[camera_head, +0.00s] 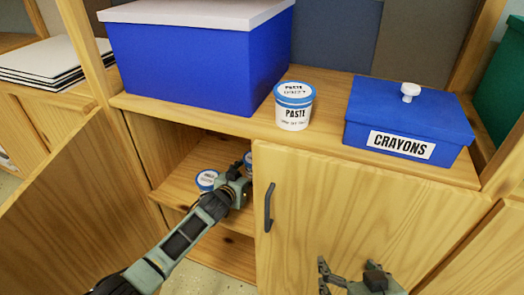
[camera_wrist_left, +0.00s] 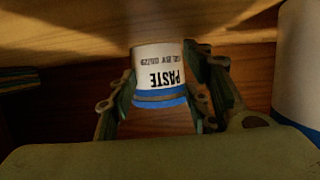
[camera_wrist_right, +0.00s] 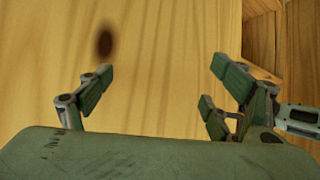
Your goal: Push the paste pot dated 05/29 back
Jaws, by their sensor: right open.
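The paste pot dated 05/29 (camera_wrist_left: 160,62) is white with a blue band and shows upside down in the left wrist view. In the head view it is mostly hidden behind my left gripper (camera_head: 241,181), with a bit of blue lid (camera_head: 248,158) showing inside the cabinet.
Another paste pot (camera_head: 207,179) stands on the inner shelf (camera_head: 178,186), left of my left gripper. The closed door (camera_head: 350,215) has a dark handle (camera_head: 269,207). On top are a blue box (camera_head: 190,70), a paste pot (camera_head: 294,112) and a crayons box (camera_head: 407,112).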

